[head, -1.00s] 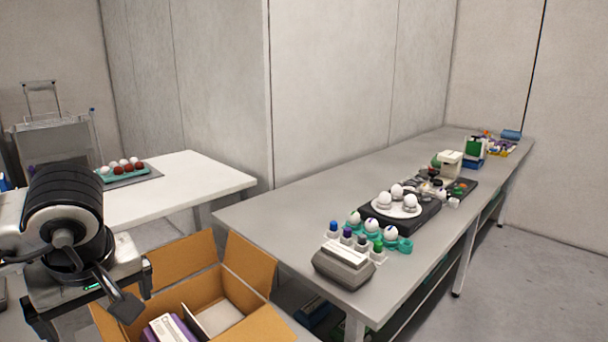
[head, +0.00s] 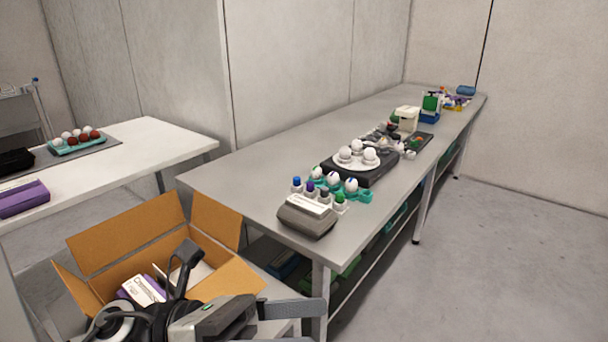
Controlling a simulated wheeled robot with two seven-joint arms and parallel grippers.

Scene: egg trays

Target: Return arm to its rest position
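My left gripper (head: 285,322) is low in the head view at the bottom edge, its fingers pointing right. One finger shows fully, and the other is mostly cut off by the frame's edge. The fingers look apart with nothing between them. The gripper and its arm are in front of the open cardboard box (head: 125,237) and hide its near part. My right gripper is not in view.
The long grey table (head: 262,150) holds a grey device (head: 308,216), egg holders and a scale with eggs (head: 357,160). A white table (head: 150,150) at left bears an egg tray (head: 77,146) and a purple box (head: 22,199). The floor at right is clear.

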